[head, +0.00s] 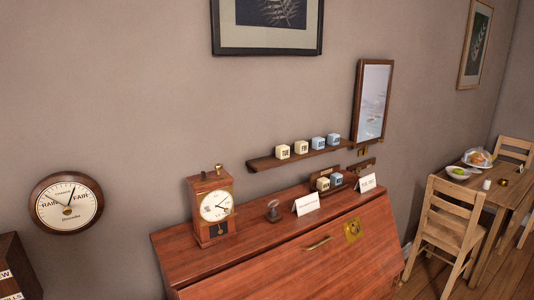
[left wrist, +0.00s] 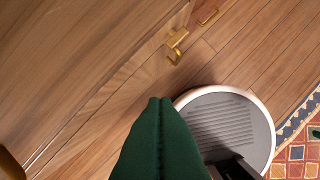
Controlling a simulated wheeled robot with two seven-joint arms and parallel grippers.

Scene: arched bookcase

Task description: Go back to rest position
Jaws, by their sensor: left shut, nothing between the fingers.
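My left gripper (left wrist: 160,105) shows in the left wrist view as two dark green fingers pressed together. It is shut and empty, above a wooden surface and a round grey disc with a pale rim. Neither gripper shows in the head view, and my right gripper is in no view.
The head view shows a reddish wooden desk (head: 290,262) with a clock (head: 214,206) and white cards on top. A wall shelf (head: 300,158) holds several small blocks. A round dial (head: 66,203) hangs at left. A chair (head: 447,225) and table (head: 510,192) stand at right.

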